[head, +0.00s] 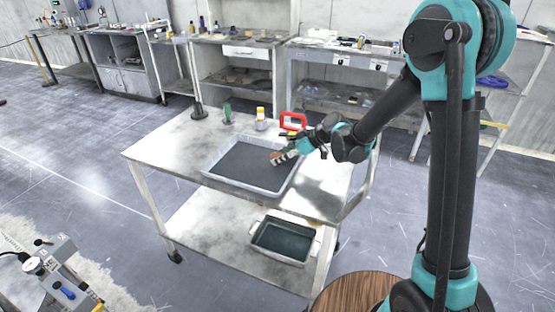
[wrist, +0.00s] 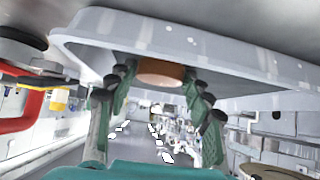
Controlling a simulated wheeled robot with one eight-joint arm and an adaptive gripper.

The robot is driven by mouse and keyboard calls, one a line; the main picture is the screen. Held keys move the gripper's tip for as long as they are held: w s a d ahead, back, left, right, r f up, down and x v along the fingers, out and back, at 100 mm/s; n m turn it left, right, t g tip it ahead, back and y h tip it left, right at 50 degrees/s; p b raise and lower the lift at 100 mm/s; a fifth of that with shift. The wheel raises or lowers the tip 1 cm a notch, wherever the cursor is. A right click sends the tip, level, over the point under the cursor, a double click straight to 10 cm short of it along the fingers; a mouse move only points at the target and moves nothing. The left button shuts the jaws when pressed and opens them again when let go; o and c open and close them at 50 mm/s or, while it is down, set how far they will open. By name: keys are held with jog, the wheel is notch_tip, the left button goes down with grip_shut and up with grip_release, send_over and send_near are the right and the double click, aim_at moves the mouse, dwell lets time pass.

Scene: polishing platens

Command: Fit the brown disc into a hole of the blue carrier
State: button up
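The brown disc (wrist: 160,72) sits between the fingertips of my gripper (wrist: 158,78) in the wrist view, with a finger against each side. In the head view my gripper (head: 284,156) is over the right part of a grey tray (head: 207,172), and a small brown patch of the disc (head: 277,155) shows at its tip. In the wrist view the tray wall (wrist: 180,35) runs across the top, close to the disc. I cannot tell whether the disc touches the tray. I cannot make out the blue carrier in either view.
The tray stands on a metal cart (head: 160,143). A red frame-shaped object (head: 292,121), a yellow-topped bottle (head: 261,117) and a green item (head: 227,113) stand behind it. A second tray (head: 283,241) is on the lower shelf.

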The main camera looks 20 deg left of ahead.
jog(key=c, duration=0.5)
jog(key=shift+r, duration=3.55)
jog(key=shift+w, duration=0.1)
